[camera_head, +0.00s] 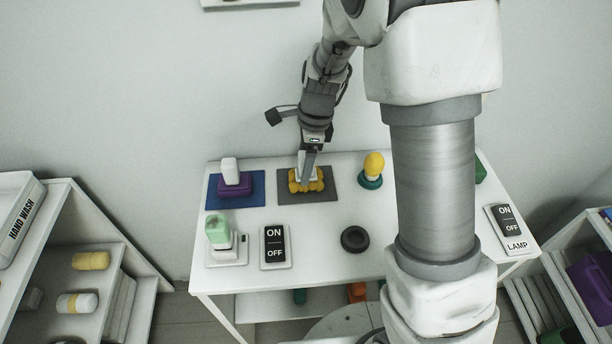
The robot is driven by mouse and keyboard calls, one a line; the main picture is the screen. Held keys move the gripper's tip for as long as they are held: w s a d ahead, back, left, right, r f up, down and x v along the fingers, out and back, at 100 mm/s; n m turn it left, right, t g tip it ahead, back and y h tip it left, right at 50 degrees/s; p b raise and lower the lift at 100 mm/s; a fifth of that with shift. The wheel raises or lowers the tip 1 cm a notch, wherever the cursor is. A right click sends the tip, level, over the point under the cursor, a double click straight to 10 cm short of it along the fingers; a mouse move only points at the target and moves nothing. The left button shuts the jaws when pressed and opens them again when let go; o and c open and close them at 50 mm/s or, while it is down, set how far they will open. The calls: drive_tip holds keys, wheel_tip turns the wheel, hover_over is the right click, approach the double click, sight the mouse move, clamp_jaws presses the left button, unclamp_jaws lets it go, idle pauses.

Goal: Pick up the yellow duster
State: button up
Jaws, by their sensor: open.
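The yellow duster (306,187) sits on a dark grey mat (325,194) at the back of the white table. It has a bumpy yellow body, and a pale upper part partly hidden by my gripper. My gripper (307,172) reaches down from above, with its fingers at the top of the duster. It is open. I cannot tell whether the fingers touch the duster or stand on both sides of its pale part.
A purple tool with a white handle (232,185) stands on a blue mat (254,189) to the left. A yellow-topped object on a teal base (373,168) stands to the right. In front are an ON/OFF switch (275,247), a pale green-topped object (219,233) and a black disc (354,239).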

sight(303, 154)
drive_tip(key=shift+f, duration=0.3)
drive_tip(key=shift+r, duration=0.1)
clamp_jaws()
drive_tip(key=shift+r, duration=0.1)
drive_tip(key=shift+r+p, duration=0.3)
drive_tip(key=shift+r, duration=0.3)
wheel_tip(303, 154, up, 3)
drive_tip(key=shift+f+p, duration=0.1)
drive_tip(key=shift+p, duration=0.3)
drive_tip(key=s+d+r+p, duration=0.1)
drive_tip(key=s+d+r, duration=0.5)
drive_tip(key=s+d, duration=0.2)
drive_tip(key=shift+s+r, duration=0.15)
drive_tip(key=shift+r, duration=0.25)
